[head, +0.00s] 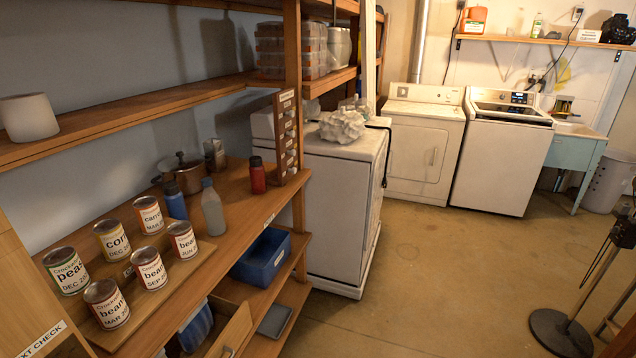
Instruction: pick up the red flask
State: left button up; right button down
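The red flask (257,175) stands upright on the wooden shelf counter, near its far right end. It has a dark cap and sits just left of a small wooden rack of drawers. Its front is unobstructed in the head view. Neither of my grippers shows in this view.
A grey bottle (213,208), a blue bottle (175,203) and a copper pot (186,174) stand left of the flask. Several labelled cans (149,267) stand nearer. The drawer rack (285,137) and a shelf post are close on the right. Open floor (430,270) lies right of the shelves.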

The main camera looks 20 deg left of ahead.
aim_at(256, 168)
jog(key=z, duration=0.45)
jog(key=i, duration=0.6)
jog(key=z, duration=0.4)
jog(key=i, duration=1.7)
jog(key=u, duration=0.85)
jog(key=i, duration=0.95)
jog(key=u, duration=1)
